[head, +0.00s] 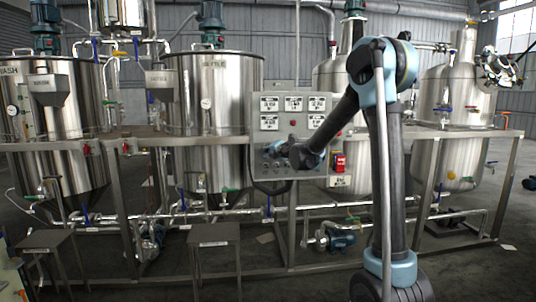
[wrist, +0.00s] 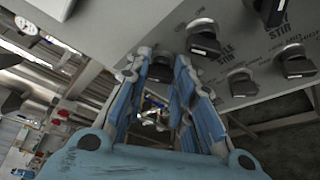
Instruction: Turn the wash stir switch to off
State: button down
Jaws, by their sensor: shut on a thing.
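The grey control panel (head: 291,118) stands in the middle of the head view, with several black switch knobs along its lower part. My gripper (wrist: 160,62) is at the panel's lower left, its blue fingers on both sides of a dark knob (wrist: 161,70) and shut on it. This knob is at the end of the row, in the place of the wash stir switch; its label and pointer are hidden by the fingers. Beside it is a knob (wrist: 204,40) next to lettering that ends in "LE STIR". In the head view my gripper (head: 272,150) partly covers the knobs.
More knobs (wrist: 240,84) and (wrist: 297,64) sit close to the right of my fingers. A red switch box (head: 339,162) is right of my wrist. Steel tanks (head: 212,92) stand behind the frame rail (head: 185,141). Pipes and a pump (head: 340,240) lie below.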

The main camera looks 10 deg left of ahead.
jog(key=shift+s+f, duration=0.1)
jog(key=c, duration=1.4)
grip_release()
jog(key=shift+o, duration=0.2)
jog(key=v, duration=1.1)
jog(key=shift+s+d, duration=0.2)
jog(key=shift+d, duration=0.1)
